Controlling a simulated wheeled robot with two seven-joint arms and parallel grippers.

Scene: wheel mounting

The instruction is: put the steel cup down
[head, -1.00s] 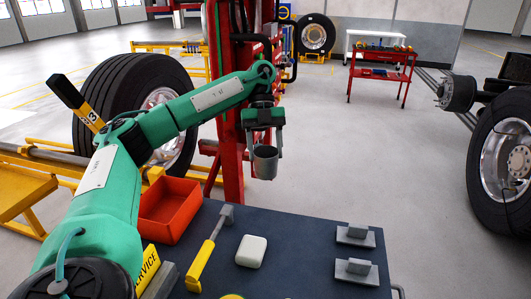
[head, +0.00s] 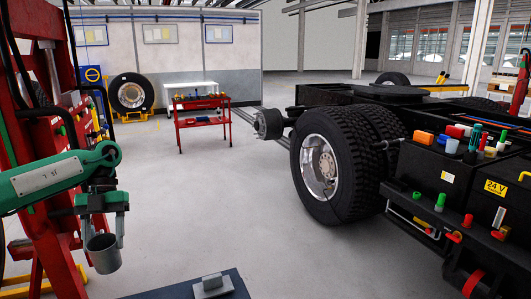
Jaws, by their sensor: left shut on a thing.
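The steel cup (head: 103,254) is a small grey cup at the lower left of the head view. My left gripper (head: 103,232) is shut on it and holds it upright in the air, above the floor and left of the dark table top (head: 170,292). The gripper's fingers come down on either side of the cup. My right gripper is not in view.
A grey block on a plate (head: 212,285) sits on the table corner. A red lift column (head: 50,150) stands behind my left arm. A truck chassis with a large wheel (head: 325,165) fills the right. A red tool cart (head: 200,122) stands farther back. The floor between is clear.

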